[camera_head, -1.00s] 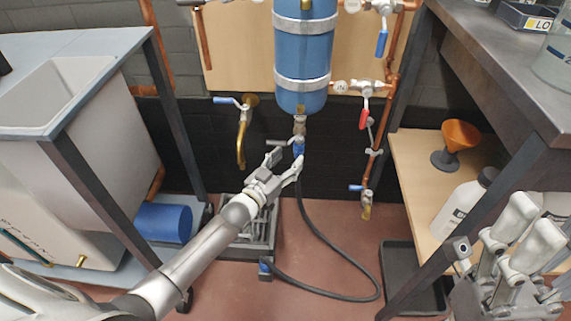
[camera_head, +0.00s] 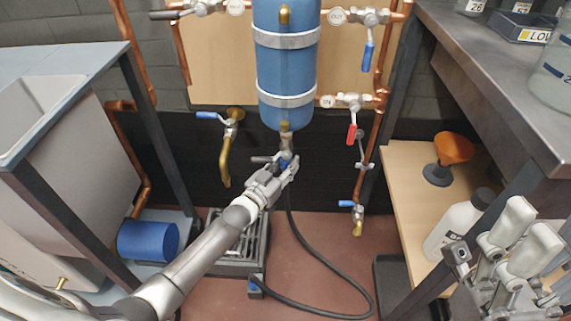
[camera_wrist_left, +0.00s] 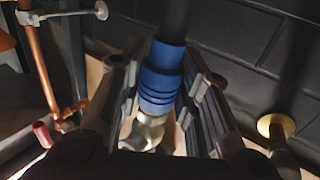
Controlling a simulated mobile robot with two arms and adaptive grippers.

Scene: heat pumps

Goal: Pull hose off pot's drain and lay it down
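The blue pot (camera_head: 286,68) hangs upright on the wall board, with its brass drain (camera_head: 286,142) at the bottom. The black hose (camera_head: 352,272) hangs from the drain by a blue connector (camera_wrist_left: 160,82) and loops over the floor. Its other end, with a blue fitting (camera_head: 253,287), lies by the floor grate. My left gripper (camera_head: 281,168) is at the connector. In the left wrist view its fingers (camera_wrist_left: 162,95) stand on either side of the connector, with gaps showing.
A brass tap (camera_head: 226,160) is left of the pot, and copper pipes with a red-handled valve (camera_head: 352,134) are on the right. A sink bench (camera_head: 75,75) stands left. A shelf (camera_head: 405,190) on the right holds an orange funnel (camera_head: 453,148) and a white bottle (camera_head: 455,228). Red floor inside the hose loop is free.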

